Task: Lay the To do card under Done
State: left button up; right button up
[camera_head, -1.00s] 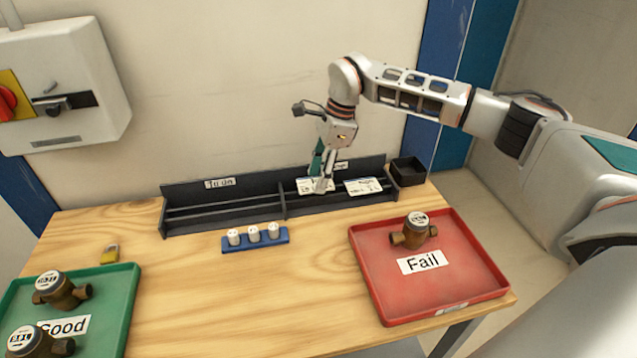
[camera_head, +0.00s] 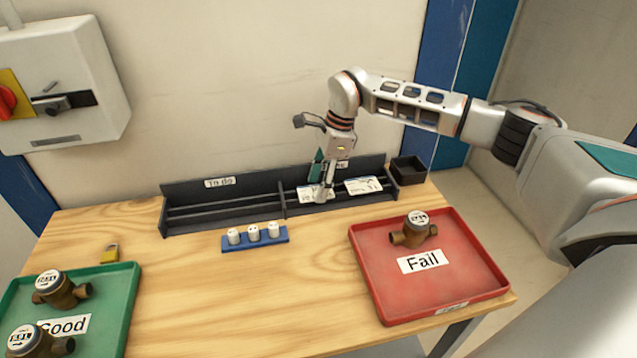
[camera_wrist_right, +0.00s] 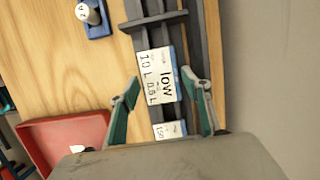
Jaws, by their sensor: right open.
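The card rack (camera_head: 228,212) is a long dark tray with a divider at the back of the table. Its left part bears a "To do" label (camera_head: 220,182) and holds no card. The right part's label (camera_head: 342,165) is mostly hidden by my gripper. A white card (camera_head: 306,192) lies there just right of the divider; in the right wrist view this card (camera_wrist_right: 158,77) reads "low". A second card (camera_head: 363,186) lies to its right. My right gripper (camera_head: 323,195) is open, its fingers on either side of the "low" card. My left gripper is out of view.
A blue holder (camera_head: 256,244) with white caps stands before the rack. A red Fail tray (camera_head: 450,285) and a green Good tray (camera_head: 112,310) hold meters. A small black box (camera_head: 408,171) stands right of the rack, a padlock (camera_head: 110,253) at left. The table's middle is clear.

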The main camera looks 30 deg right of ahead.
jog(key=v, duration=1.2)
jog(key=shift+s, duration=0.1)
